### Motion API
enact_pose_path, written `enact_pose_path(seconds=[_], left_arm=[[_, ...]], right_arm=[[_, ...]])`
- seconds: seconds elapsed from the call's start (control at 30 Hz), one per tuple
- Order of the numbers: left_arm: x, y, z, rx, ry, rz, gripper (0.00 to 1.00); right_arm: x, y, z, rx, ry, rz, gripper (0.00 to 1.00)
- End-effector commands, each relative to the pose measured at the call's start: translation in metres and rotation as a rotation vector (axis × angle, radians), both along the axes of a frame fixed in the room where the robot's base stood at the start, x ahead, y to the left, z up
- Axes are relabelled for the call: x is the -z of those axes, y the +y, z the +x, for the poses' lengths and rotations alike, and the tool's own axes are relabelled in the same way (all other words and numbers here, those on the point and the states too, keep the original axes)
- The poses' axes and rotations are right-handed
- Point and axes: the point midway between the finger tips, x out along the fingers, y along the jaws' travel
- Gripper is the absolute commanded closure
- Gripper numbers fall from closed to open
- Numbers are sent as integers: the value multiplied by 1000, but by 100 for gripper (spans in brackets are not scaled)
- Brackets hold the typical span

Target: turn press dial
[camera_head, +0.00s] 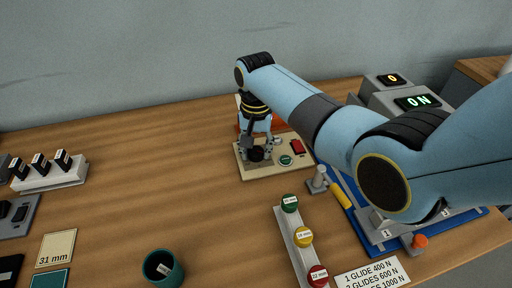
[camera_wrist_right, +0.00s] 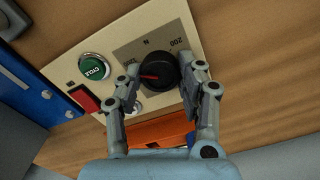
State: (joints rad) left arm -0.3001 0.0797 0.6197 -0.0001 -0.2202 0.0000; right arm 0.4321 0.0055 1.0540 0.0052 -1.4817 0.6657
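The pointer aims to the left in the right wrist view. My right gripper (camera_wrist_right: 159,75) has one finger on each side of the dial, and the pads appear to press on its edges. In the head view my right gripper (camera_head: 257,146) reaches down over the dial (camera_head: 256,154) and partly hides it. My left gripper is in neither view.
The panel also has a green CYCLE button (camera_wrist_right: 94,67) and a red switch (camera_wrist_right: 84,98). An orange part (camera_wrist_right: 160,132) lies behind it. A rack with coloured caps (camera_head: 303,236) and a teal cup (camera_head: 163,268) stand nearer. Table left of the panel is clear.

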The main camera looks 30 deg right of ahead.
Motion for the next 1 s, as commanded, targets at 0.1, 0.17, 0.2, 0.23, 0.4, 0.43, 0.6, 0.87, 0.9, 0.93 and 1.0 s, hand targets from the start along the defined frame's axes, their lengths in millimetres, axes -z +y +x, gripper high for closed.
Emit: enact_pose_path(seconds=[0.1,0.17,0.2,0.23,0.4,0.43,0.6,0.87,0.9,0.93,1.0], left_arm=[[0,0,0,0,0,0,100],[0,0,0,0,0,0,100],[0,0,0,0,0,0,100],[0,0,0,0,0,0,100],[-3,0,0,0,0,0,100],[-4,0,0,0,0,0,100],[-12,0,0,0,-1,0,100],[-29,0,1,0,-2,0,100],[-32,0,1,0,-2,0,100],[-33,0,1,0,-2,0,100],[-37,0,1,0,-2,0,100]], right_arm=[[0,0,0,0,0,0,90],[0,0,0,0,0,0,94],[0,0,0,0,0,0,94],[0,0,0,-1,0,0,94],[-1,0,0,-26,1,0,94],[-1,0,0,-35,1,-1,94],[-2,0,0,-118,1,0,94],[-3,0,0,-335,1,0,94],[-3,0,0,-373,1,0,94],[-3,0,0,-402,1,0,94],[-3,0,0,-469,1,0,94]])
